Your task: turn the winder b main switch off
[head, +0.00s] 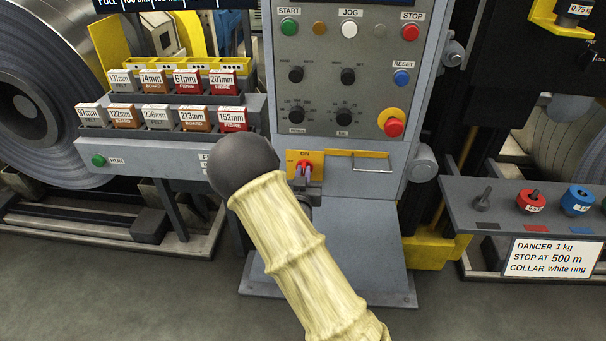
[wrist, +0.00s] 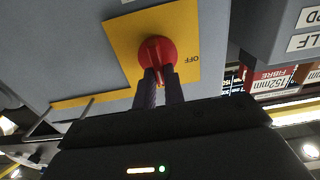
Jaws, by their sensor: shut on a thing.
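The main switch is a red rotary knob (wrist: 157,50) on a yellow plate (wrist: 122,38) on the grey cabinet. In the wrist view an OFF mark stands to the right of the knob. In the head view the red knob (head: 304,166) sits under an ON label, on the yellow plate (head: 318,157). My gripper (wrist: 160,78) is shut on the knob, one dark finger on each side. In the head view my gripper (head: 302,176) is partly hidden by my arm. The knob's grip looks roughly upright in the wrist view; its pointer is unclear.
A metal handle (head: 372,166) juts out right of the plate. Above are the control panel's buttons and dials, with a red stop button (head: 394,127). Racks of labelled blocks (head: 157,118) stand left. A shelf with weights (head: 531,201) is at right.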

